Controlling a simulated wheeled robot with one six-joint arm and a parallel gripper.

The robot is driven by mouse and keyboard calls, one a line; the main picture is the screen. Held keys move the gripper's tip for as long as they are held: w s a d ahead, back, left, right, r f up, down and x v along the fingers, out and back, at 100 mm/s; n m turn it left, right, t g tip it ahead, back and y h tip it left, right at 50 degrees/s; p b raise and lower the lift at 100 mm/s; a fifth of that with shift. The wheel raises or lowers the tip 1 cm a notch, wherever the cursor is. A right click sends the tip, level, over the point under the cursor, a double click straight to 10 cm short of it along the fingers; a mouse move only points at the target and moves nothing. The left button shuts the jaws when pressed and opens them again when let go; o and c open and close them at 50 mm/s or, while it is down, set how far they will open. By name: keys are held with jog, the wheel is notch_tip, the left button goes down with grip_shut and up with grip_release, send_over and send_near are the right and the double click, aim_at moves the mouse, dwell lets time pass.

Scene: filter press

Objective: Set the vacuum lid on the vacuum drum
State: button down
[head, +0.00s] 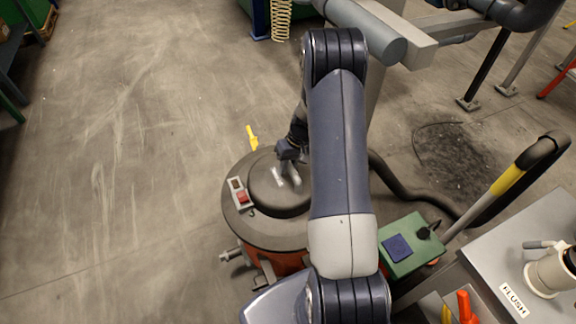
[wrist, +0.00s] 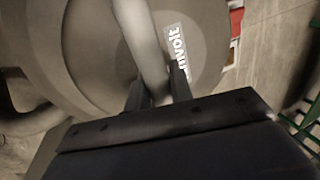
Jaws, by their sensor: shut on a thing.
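The vacuum lid (head: 240,222) is a dark grey round cover with a raised dome, a red switch and a grey handle. The orange-red vacuum drum (head: 285,264) is directly below it, mostly hidden by the lid and my arm. I cannot tell whether the lid rests fully on the rim. My gripper (head: 290,160) is above the dome, shut on the lid's handle. In the wrist view, the fingers (wrist: 158,92) close around the grey handle bar (wrist: 143,40), with the lid (wrist: 95,50) and its white label behind.
A yellow clip (head: 252,137) shows beside the lid's far edge. A black hose (head: 402,192) runs right of the drum. A green box (head: 410,244) and a grey bench (head: 530,225) with a FLUSH label stand at the right. The floor at left is clear.

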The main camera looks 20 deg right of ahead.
jog(key=shift+w+f+b, duration=0.1)
jog(key=shift+f+b, duration=0.7)
jog(key=c, duration=1.5)
grip_release()
jog(key=o, duration=0.3)
jog(key=shift+o, duration=0.2)
jog(key=shift+f, duration=0.1)
jog(key=v, duration=1.1)
jog(key=shift+p, duration=0.45)
jog(key=shift+a+f, duration=0.1)
jog(key=x, duration=1)
jog(key=shift+r, duration=0.2)
